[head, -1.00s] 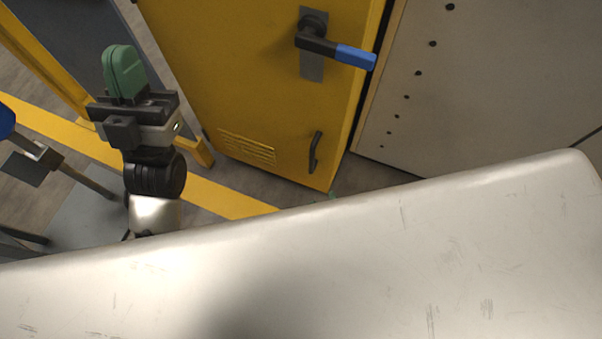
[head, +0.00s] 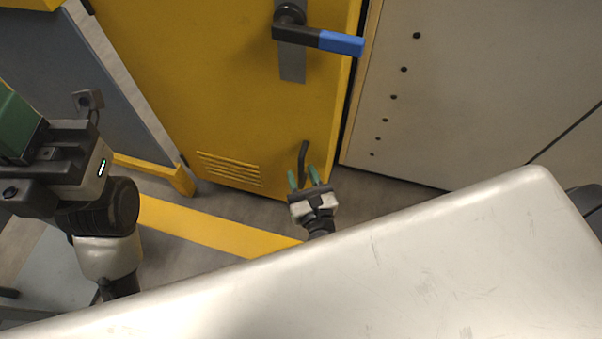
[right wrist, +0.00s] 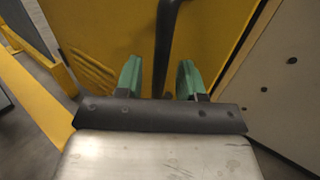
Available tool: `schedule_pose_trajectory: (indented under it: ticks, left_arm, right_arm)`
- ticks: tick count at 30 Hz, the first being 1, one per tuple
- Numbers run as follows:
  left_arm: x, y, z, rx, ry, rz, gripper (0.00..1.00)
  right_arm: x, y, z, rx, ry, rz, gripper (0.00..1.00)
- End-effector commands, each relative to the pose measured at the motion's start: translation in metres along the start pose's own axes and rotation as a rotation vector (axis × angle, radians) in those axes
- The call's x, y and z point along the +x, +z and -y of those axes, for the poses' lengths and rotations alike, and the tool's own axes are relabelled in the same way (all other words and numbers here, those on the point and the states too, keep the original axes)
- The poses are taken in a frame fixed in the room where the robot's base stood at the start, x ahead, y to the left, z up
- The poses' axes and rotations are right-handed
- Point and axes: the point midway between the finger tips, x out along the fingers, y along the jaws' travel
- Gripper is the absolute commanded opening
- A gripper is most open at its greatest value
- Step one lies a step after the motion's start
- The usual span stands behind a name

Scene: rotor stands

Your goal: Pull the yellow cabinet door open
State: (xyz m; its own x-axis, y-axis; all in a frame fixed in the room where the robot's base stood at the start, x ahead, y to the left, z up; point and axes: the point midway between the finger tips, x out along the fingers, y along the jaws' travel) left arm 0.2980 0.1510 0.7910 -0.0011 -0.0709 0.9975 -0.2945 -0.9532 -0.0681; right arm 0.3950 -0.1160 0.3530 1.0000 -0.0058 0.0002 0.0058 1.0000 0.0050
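The yellow cabinet door (head: 190,80) fills the upper middle of the head view, with a dark gap along its right edge. It carries a lever with a blue grip (head: 341,43) higher up and a dark bar handle (head: 304,152) near its lower right corner. My right gripper (head: 304,180) is open at the low bar handle. In the right wrist view the bar handle (right wrist: 166,45) appears between the two green fingers, with space on both sides; whether it is inside their reach is unclear. My left gripper (head: 14,125) is partly cut off at the left edge, its opening hidden.
A pale panel with dark holes (head: 470,70) stands right of the door. A yellow-framed grey panel (head: 75,75) stands left. A yellow stripe (head: 210,228) crosses the grey floor.

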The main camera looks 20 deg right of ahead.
Motion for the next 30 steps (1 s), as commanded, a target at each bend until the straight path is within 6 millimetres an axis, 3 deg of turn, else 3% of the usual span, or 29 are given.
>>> schedule_pose_trajectory:
  ticks: [11, 14, 19, 30]
  left_arm:
    - [0.0004, 0.0003, -0.0002, 0.0, 0.002, -0.002, 0.0]
    - [0.0004, 0.0002, -0.0002, 0.0, 0.002, -0.002, 0.0]
    - [0.0007, 0.0001, -0.0002, 0.0, 0.002, -0.004, 0.0]
    - [0.0018, -0.0004, 0.0, 0.0, 0.001, -0.008, 0.0]
  right_arm:
    - [0.0088, 0.0003, -0.0001, 0.0, 0.001, 0.0, 0.39]
    - [0.0087, 0.0002, -0.0001, 0.0, 0.001, 0.0, 0.28]
    - [0.0086, 0.0002, -0.0002, 0.0, 0.001, 0.0, 0.02]
    - [0.0061, -0.0001, -0.0003, 0.001, -0.003, -0.001, 0.0]
